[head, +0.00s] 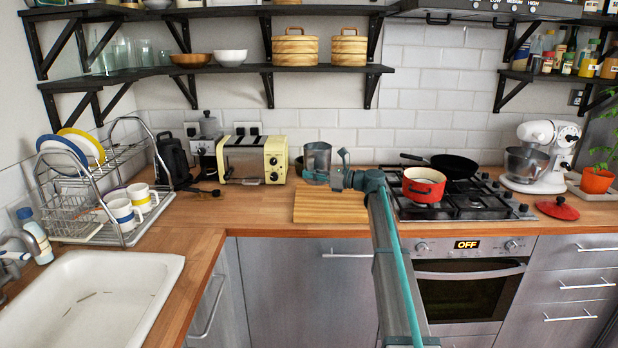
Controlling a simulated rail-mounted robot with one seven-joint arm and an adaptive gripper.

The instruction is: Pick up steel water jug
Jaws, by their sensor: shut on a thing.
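The steel water jug (317,157) is a shiny grey cylinder standing upright at the back of the worktop, just behind the wooden board and right of the cream toaster. My gripper (320,177) reaches in from the right at the jug's lower part and is shut on it. The fingers are small here, and the jug's base is partly hidden by them. I cannot tell whether the jug rests on the worktop or is slightly raised.
A wooden board (331,205) lies in front of the jug. The cream toaster (254,159) stands to its left. On the right, the hob (462,205) holds a red pot (423,186) and a black pan (455,165). Shelves (230,70) hang above.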

